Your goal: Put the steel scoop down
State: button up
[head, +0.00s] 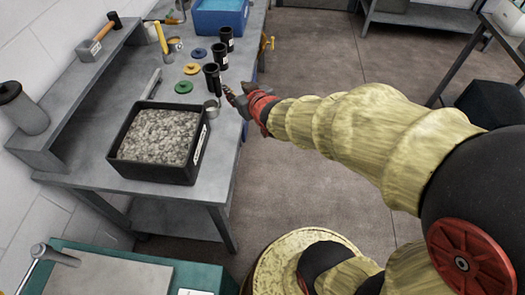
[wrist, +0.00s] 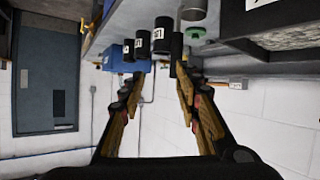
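The steel scoop (head: 212,109) is a small grey cylinder with a dark upright handle. It appears to stand on the grey bench near its edge, just right of the black gravel tray (head: 112,158). In the wrist view, which is upside down, its grey bowl (wrist: 194,9) is at the top and the dark handle (wrist: 177,58) points down toward my fingers. My gripper (head: 232,94) is just right of the scoop. In the wrist view my gripper (wrist: 160,75) has its fingers spread wide. The handle is near the right fingertip; I cannot tell whether they touch.
Three black cups (head: 220,59) line the bench edge behind the scoop. Blue, yellow and green discs (head: 184,87) lie beside them. A blue bin (head: 221,22), hammers (head: 103,40) and a dark-topped canister (head: 22,108) are farther off. The floor right of the bench is open.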

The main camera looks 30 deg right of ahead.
jog(key=s+a+r+g, duration=0.1)
jog(key=s+a+g, duration=0.2)
jog(key=s, duration=0.9)
jog(key=s+a+r+g+y, duration=0.1)
jog(key=s+a+r+g, duration=0.1)
jog(key=s, duration=1.1)
jog(key=shift+s+a+r+m+g, duration=0.25)
jog(key=shift+a+g, duration=0.35)
jog(key=shift+g, duration=0.6)
jog(key=shift+o, duration=0.4)
